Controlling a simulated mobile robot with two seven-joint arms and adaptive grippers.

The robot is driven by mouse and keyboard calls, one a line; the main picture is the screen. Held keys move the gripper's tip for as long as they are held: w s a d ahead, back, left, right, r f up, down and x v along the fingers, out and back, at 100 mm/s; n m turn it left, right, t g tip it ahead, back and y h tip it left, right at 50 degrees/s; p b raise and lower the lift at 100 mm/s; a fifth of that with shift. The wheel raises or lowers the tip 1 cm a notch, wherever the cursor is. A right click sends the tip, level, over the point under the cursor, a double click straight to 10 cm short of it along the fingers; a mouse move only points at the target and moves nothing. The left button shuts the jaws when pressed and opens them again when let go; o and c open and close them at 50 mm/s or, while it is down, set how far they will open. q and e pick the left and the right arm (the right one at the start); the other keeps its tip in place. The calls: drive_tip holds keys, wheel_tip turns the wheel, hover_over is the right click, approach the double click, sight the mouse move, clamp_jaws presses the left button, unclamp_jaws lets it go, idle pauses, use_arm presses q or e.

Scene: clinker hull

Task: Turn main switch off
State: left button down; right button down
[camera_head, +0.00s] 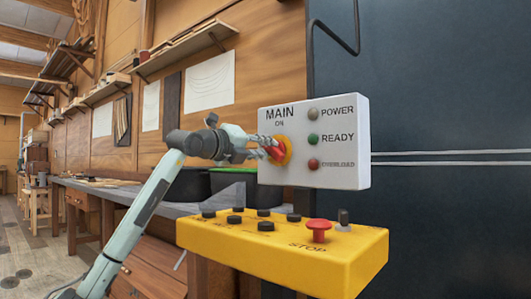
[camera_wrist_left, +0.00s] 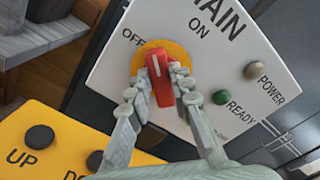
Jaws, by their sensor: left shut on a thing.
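The main switch is a red handle (camera_head: 275,153) on a round yellow plate, set in the left part of a white panel (camera_head: 345,115) marked MAIN and ON. My left gripper (camera_head: 268,148) reaches it from the left and is shut on the handle. In the left wrist view, the fingers of the left gripper (camera_wrist_left: 168,88) press on both sides of the red handle (camera_wrist_left: 161,72), which has a white mark. OFF and ON labels stand beside the yellow plate (camera_wrist_left: 140,58) there. Which label the handle points at I cannot tell for sure. My right gripper is not in view.
POWER, READY and OVERLOAD lamps (camera_head: 313,138) sit on the panel's right side. A yellow control box (camera_head: 350,262) with black buttons and a red STOP button (camera_head: 319,227) juts out just below. A workbench (camera_head: 120,188) with dark bins stands behind my left arm.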

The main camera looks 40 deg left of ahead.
use_arm(q)
drive_tip(key=shift+f+n, duration=0.1)
drive_tip(key=shift+n, duration=2.9)
drive_tip(key=shift+a+f+n, duration=0.1)
drive_tip(key=shift+n, duration=0.8)
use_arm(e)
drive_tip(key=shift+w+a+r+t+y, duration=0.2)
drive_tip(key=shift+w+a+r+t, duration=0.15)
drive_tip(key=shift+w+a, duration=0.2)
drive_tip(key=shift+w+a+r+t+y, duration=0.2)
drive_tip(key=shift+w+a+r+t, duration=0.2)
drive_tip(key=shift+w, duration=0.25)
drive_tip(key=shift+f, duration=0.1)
use_arm(q)
drive_tip(key=c, duration=1.4)
unclamp_jaws()
drive_tip(key=shift+o, duration=0.2)
